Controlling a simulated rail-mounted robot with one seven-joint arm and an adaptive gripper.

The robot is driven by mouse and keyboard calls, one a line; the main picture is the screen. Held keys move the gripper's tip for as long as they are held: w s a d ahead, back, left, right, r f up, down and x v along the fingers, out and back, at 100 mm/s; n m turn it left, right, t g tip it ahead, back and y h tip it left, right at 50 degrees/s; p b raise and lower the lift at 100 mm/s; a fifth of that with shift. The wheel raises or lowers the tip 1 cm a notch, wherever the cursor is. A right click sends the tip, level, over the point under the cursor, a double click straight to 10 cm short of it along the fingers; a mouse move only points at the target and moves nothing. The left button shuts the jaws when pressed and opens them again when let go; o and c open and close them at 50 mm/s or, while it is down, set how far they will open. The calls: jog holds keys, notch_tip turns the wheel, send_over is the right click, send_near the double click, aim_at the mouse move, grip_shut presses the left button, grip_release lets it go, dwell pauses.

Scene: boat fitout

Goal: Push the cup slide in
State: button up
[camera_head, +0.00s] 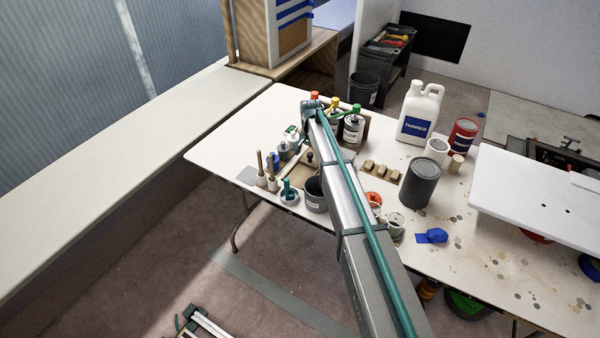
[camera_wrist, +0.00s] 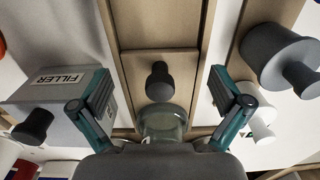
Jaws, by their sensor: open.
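The cup slide (camera_wrist: 165,30) shows in the wrist view as a wooden tray between pale wooden rails, with a dark knob (camera_wrist: 160,82) standing on it. A translucent greenish cup (camera_wrist: 163,120) is just below the knob in the picture, partly hidden by my gripper's body. My gripper (camera_wrist: 160,74) is open, its two teal fingers spread wide to either side of the knob and apart from it. In the head view a dark knob (camera_head: 310,157) shows on a wooden board left of my arm; my fingers cannot be clearly made out there.
A FILLER container (camera_wrist: 62,90) is close beside the left finger, and a grey knobbed container (camera_wrist: 275,55) is beyond the right one. On the table, labelled cans (camera_head: 353,132), a white thinner jug (camera_head: 419,112) and a dark grey can (camera_head: 420,184) stand right of my arm.

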jog(key=shift+r, duration=0.15)
jog(key=shift+r+p, duration=1.45)
jog(key=shift+r, duration=1.95)
